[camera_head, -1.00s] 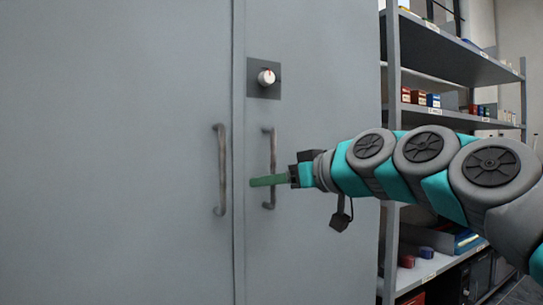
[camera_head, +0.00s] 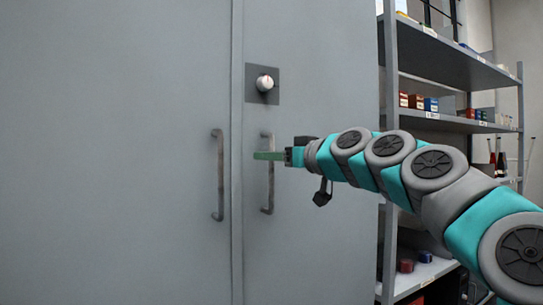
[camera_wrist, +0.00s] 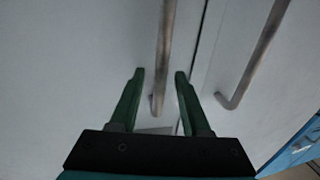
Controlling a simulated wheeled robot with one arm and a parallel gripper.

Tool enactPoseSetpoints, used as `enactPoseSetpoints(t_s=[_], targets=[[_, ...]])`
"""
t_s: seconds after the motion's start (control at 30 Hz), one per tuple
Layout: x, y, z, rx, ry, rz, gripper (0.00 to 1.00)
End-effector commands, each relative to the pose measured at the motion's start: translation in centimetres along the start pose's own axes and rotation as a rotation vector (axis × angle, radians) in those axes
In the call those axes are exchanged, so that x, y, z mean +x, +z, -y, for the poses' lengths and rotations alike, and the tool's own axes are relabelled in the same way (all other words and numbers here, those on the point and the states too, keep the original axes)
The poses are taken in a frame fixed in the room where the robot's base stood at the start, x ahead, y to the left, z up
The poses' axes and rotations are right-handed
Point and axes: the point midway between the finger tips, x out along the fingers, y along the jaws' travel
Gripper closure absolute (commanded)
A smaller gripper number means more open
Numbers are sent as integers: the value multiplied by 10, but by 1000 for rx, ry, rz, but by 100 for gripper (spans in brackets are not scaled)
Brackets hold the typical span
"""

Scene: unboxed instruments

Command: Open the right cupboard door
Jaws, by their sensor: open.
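The grey cupboard's right door (camera_head: 310,220) is shut, flush with the left door (camera_head: 120,150). Its upright bar handle (camera_head: 268,190) is beside the seam. Contact with the fingers cannot be told.
The left door's handle (camera_head: 219,175) stands close by, and also shows at right in the wrist view (camera_wrist: 255,55). A white knob (camera_head: 264,83) on a dark plate sits above the right handle. A shelf rack (camera_head: 450,125) stands right of the cupboard, behind my arm.

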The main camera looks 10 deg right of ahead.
Motion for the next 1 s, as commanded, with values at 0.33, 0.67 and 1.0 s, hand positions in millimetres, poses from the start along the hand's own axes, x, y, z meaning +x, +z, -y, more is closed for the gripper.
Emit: enactPoseSetpoints(t_s=[0.33,0.67,1.0], targets=[[2,0,0,0,1,0,63],[2,0,0,0,0,0,100],[2,0,0,0,0,1,100]])
